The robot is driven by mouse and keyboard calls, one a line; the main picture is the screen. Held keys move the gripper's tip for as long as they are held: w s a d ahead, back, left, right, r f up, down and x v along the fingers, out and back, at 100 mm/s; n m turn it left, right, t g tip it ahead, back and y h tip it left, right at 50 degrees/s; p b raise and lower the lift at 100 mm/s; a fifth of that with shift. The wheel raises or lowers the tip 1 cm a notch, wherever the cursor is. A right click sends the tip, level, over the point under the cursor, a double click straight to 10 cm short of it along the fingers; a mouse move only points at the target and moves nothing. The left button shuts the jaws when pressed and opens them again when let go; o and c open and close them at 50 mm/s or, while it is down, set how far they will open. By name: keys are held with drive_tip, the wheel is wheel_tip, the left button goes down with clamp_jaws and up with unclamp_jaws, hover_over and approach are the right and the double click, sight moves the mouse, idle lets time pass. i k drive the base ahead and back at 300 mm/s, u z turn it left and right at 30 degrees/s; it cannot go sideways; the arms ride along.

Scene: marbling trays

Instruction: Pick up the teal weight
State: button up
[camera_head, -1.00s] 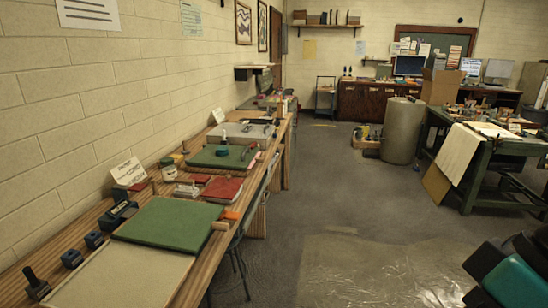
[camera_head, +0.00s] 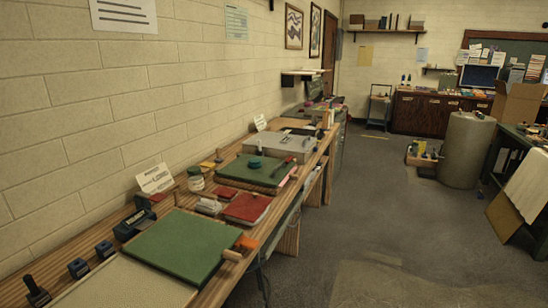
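A small round teal object (camera_head: 255,163), which looks like the teal weight, sits on a green board (camera_head: 236,174) about midway along the wooden bench by the left wall. It is some distance ahead of me and looks unobstructed from here. My gripper is not in view.
A nearer green pad (camera_head: 178,246), red blocks (camera_head: 247,208), a white jar (camera_head: 196,180) and a grey tray (camera_head: 279,152) lie on the bench (camera_head: 212,293). The grey floor (camera_head: 390,220) right of it is open. A grey cylinder (camera_head: 468,150) stands farther back.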

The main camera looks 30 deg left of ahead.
sight(255, 163)
drive_tip(key=u, duration=0.05)
drive_tip(key=i, duration=1.9)
drive_tip(key=u, duration=0.8)
drive_tip(key=i, duration=0.95)
drive_tip(key=u, duration=1.6)
drive_tip(key=i, duration=0.8)
drive_tip(key=u, duration=0.65)
